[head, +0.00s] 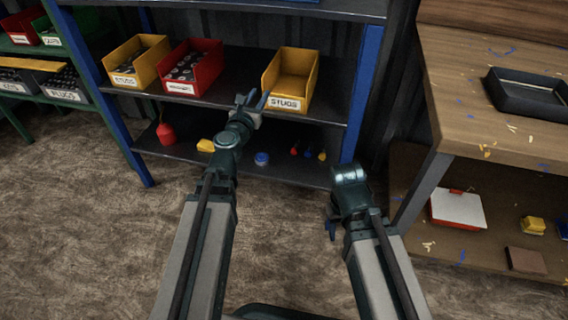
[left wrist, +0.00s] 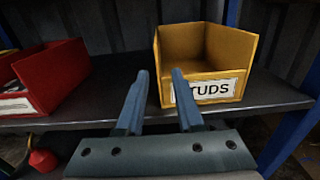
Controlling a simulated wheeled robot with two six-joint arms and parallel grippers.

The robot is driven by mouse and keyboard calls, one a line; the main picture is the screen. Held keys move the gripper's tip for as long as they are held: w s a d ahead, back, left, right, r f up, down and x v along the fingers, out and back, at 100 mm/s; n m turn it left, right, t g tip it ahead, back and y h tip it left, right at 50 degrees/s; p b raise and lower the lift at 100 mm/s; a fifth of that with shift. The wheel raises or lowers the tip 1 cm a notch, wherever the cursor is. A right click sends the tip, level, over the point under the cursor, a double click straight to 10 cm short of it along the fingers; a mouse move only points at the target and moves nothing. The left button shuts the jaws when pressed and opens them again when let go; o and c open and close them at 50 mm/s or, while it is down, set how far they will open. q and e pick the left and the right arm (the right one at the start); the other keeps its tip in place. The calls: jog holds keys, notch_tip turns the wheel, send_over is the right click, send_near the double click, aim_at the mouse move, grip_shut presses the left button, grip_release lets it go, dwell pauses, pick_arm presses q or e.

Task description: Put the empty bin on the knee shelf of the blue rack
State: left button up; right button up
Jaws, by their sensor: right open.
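An empty yellow bin labelled "STUDS" (head: 290,77) stands upright on the right part of the middle visible shelf (head: 228,92) of the blue rack (head: 365,85). It also shows in the left wrist view (left wrist: 205,60), with its open inside bare. My left gripper (head: 252,100) is open and empty at the front edge of that shelf, at the bin's lower left. In the left wrist view its fingers (left wrist: 158,85) point at the bin's left front corner; I cannot tell whether they touch it. My right gripper (head: 331,228) is open, low in front of the rack's right post.
On the same shelf, left, stand a filled red bin (head: 194,68) and a yellow bin (head: 138,62). The lower shelf holds a red bottle (head: 166,133) and small items. A wooden workbench (head: 480,60) stands right, a green rack (head: 48,95) left. Shelf space between the red and empty bins is clear.

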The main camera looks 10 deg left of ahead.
pick_arm(q)
jog(key=s+d+f+m+g+h, duration=0.2)
jog(key=s+d+f+m+g, duration=0.15)
jog(key=d+m, duration=0.4)
jog(key=s+d+f+m+g+h, duration=0.3)
jog(key=d+f+m, duration=0.2)
jog(key=d+m, duration=0.25)
jog(key=s+d+f+m+g+h, duration=0.2)
jog(key=s+d+f+m+g, duration=0.15)
jog(key=d+m, duration=0.4)
jog(key=s+a+f+m+g+y, duration=0.2)
jog(key=s+f+m+g+y, duration=0.2)
jog(key=s+m, duration=0.4)
jog(key=s+a+f+m+g+y, duration=0.3)
jog(key=s+f+m+g+y, duration=0.1)
jog(key=s+m, duration=0.3)
jog(key=shift+s+a+f+m+y, duration=0.3)
jog(key=shift+s+f+m+y, duration=0.1)
jog(key=shift+f+m+y, duration=0.4)
